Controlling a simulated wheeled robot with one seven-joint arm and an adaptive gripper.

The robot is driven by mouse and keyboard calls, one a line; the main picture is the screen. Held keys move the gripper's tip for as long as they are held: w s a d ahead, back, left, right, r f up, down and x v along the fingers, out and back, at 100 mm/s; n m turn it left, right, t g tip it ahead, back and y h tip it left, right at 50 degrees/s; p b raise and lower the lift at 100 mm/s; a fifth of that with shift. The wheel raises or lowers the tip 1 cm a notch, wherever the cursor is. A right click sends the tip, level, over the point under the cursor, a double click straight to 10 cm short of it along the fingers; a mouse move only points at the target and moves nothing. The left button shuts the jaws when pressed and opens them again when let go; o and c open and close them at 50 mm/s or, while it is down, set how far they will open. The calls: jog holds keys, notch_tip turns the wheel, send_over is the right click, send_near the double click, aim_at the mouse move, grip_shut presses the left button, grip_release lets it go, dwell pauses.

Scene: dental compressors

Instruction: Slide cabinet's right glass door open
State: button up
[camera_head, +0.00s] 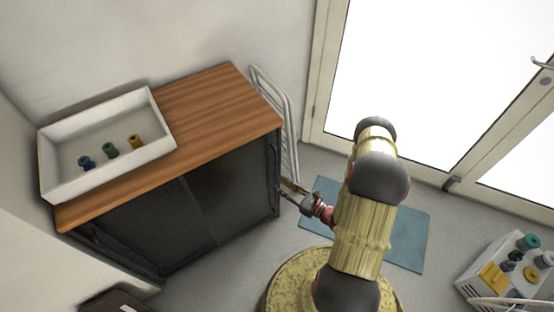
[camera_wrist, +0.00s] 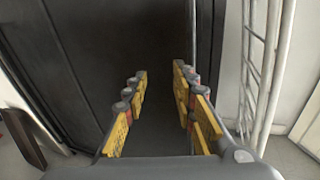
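The cabinet (camera_head: 220,110) has a wooden top and two dark sliding glass doors in a dark frame. The right glass door (camera_head: 236,186) covers the right half of the front; the left door (camera_head: 150,228) covers the left half. My gripper (camera_head: 288,190) is at the cabinet's right front edge. In the wrist view my gripper (camera_wrist: 159,85) is open, its yellow-padded fingers apart, pointing at the dark door panel (camera_wrist: 110,45) and the vertical frame edge (camera_wrist: 205,45) at its right. I see nothing between the fingers. Contact with the door cannot be told.
A white tray (camera_head: 60,133) with blue, green and yellow fittings stands on the cabinet top. A white metal rack (camera_head: 290,125) leans at the cabinet's right side. A blue mat (camera_head: 408,240) lies on the floor, and a white compressor unit (camera_head: 510,270) stands at lower right.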

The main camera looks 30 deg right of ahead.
aim_at(276, 165)
jog(key=w, duration=0.3)
jog(key=w+d+r+t+h+b, duration=0.1)
jog(key=w, duration=0.2)
jog(key=w+d+h, duration=0.1)
jog(key=w, duration=0.2)
jog(key=shift+w+r+m+t+b, duration=0.15)
jog(key=shift+r+m+t+b, duration=0.15)
jog(key=shift+r, duration=0.05)
jog(key=c, duration=0.4)
grip_shut()
